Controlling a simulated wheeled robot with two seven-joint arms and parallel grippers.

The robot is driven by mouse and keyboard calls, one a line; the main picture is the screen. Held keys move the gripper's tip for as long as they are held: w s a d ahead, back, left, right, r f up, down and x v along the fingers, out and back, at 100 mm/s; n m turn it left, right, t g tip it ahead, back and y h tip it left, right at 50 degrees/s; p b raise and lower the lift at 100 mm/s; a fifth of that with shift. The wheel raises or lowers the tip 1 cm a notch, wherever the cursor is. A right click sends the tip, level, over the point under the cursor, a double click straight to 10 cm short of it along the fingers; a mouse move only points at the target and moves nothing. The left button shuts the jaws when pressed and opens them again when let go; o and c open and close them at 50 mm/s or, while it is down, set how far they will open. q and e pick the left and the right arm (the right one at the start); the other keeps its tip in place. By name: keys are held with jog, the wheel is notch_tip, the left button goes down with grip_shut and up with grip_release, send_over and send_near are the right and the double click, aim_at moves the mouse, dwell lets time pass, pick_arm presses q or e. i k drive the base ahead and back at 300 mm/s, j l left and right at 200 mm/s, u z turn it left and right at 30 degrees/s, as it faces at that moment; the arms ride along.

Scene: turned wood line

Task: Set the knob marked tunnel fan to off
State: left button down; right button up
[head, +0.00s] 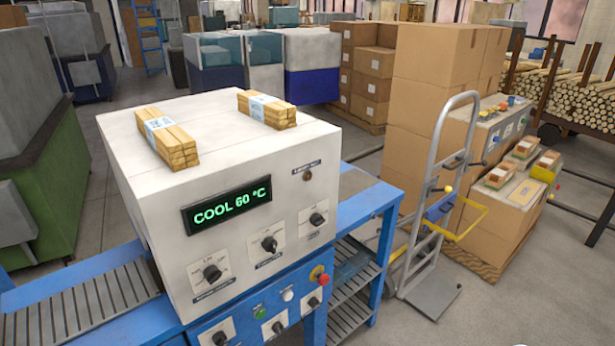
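A white machine housing (150,235) stands in the middle of the head view, with a green display (228,212) reading "COOL 60 °C". Its front carries three black knobs on pale plates: a left knob (212,272), a middle knob (268,244) and a right knob (317,219). The blue panel (240,325) below carries more black knobs: a lower-left knob (220,338), a lower-middle knob (278,327) and a lower-right knob (313,302). The labels are too small to read surely, so I cannot tell which is tunnel fan or its setting. Neither gripper shows.
The blue panel also has a green button (260,313), a white button (287,295) and a red button (323,279). Wood bundles lie on the housing. A roller conveyor (80,305) runs left. A hand truck (432,240) and stacked cartons (435,110) stand right.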

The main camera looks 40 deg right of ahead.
aim_at(269, 244)
jog(key=z, duration=0.8)
jog(key=k+l+z, duration=0.25)
jog(key=l+z, duration=0.5)
jog(key=l, duration=0.15)
